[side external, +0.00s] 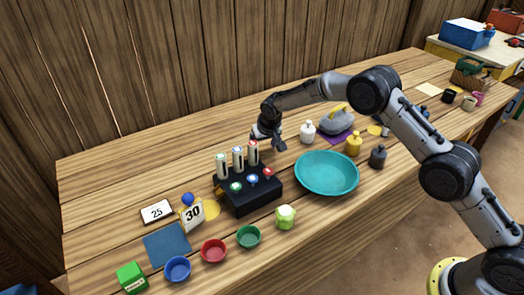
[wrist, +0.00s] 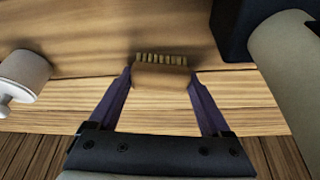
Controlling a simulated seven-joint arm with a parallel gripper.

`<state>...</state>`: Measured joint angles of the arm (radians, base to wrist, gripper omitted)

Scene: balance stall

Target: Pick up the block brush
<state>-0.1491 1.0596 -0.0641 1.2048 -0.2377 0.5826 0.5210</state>
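The block brush (wrist: 161,75) shows in the wrist view as a small tan wooden block with a row of pale bristles along its upper edge. It lies between the tips of my gripper (wrist: 161,76), whose two dark fingers are apart, one on each side of the block. Its ends come very close to both fingers; I cannot tell whether they touch. In the side external view my gripper (side external: 268,138) points down, low over the table behind the black rack. I cannot make out the brush there.
A black rack (side external: 255,198) with upright tubes stands in front of my gripper. A white bottle (side external: 308,132) and a teal basin (side external: 327,174) are to its right. The wooden table (side external: 150,180) is clear toward the back left.

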